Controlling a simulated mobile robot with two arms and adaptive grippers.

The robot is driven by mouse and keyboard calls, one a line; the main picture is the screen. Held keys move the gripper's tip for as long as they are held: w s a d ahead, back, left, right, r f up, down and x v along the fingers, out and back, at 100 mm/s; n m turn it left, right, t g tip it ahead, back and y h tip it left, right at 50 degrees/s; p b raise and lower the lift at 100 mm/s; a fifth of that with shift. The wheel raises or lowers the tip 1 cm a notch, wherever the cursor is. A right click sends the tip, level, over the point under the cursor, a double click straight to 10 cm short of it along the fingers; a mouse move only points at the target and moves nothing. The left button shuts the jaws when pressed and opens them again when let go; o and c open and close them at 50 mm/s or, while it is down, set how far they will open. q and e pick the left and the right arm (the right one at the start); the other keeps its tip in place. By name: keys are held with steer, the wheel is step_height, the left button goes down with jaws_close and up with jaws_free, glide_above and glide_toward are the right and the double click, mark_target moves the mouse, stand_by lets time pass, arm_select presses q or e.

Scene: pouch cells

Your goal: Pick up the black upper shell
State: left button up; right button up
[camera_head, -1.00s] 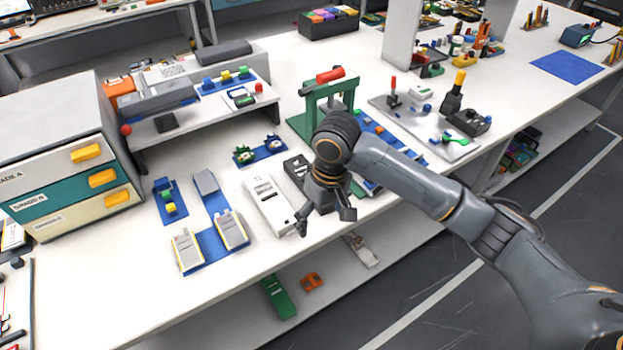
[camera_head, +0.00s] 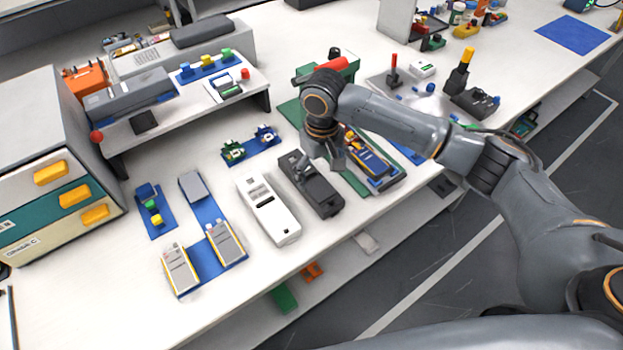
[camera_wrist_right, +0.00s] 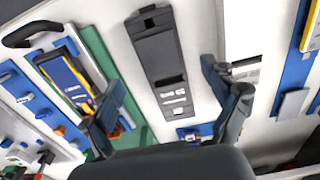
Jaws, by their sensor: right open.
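The black upper shell (camera_head: 312,184) lies flat on the white table, between a white shell on its left and a green-based fixture on its right. In the right wrist view the black shell (camera_wrist_right: 160,62) shows nearly whole, with a rectangular opening and small light marks, ahead of and between the fingers. My right gripper (camera_head: 322,162) is over the far right part of the shell in the head view. In the wrist view the right gripper (camera_wrist_right: 168,103) is open with wide-apart fingers and nothing between them. Its height above the shell is hard to judge. My left gripper is not in view.
The white shell (camera_head: 268,208) lies close to the left of the black one. A dark tray with a yellow and blue device (camera_head: 368,155) is close on the right. Blue mats with grey cells (camera_head: 211,243) lie further left. The table's front edge is near.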

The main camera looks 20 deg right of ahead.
mark_target(319, 187)
steer(key=shift+f, duration=0.75)
step_height(319, 187, down, 4)
steer(key=shift+w+a+f+p, duration=0.1)
steer(key=shift+f+p, duration=0.1)
steer(key=shift+p, duration=0.25)
steer(key=shift+f, duration=0.25)
steer(key=shift+c, duration=0.6)
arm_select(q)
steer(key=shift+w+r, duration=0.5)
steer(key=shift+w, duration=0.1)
arm_select(e)
steer(key=c, duration=1.1)
steer(key=shift+c, duration=0.2)
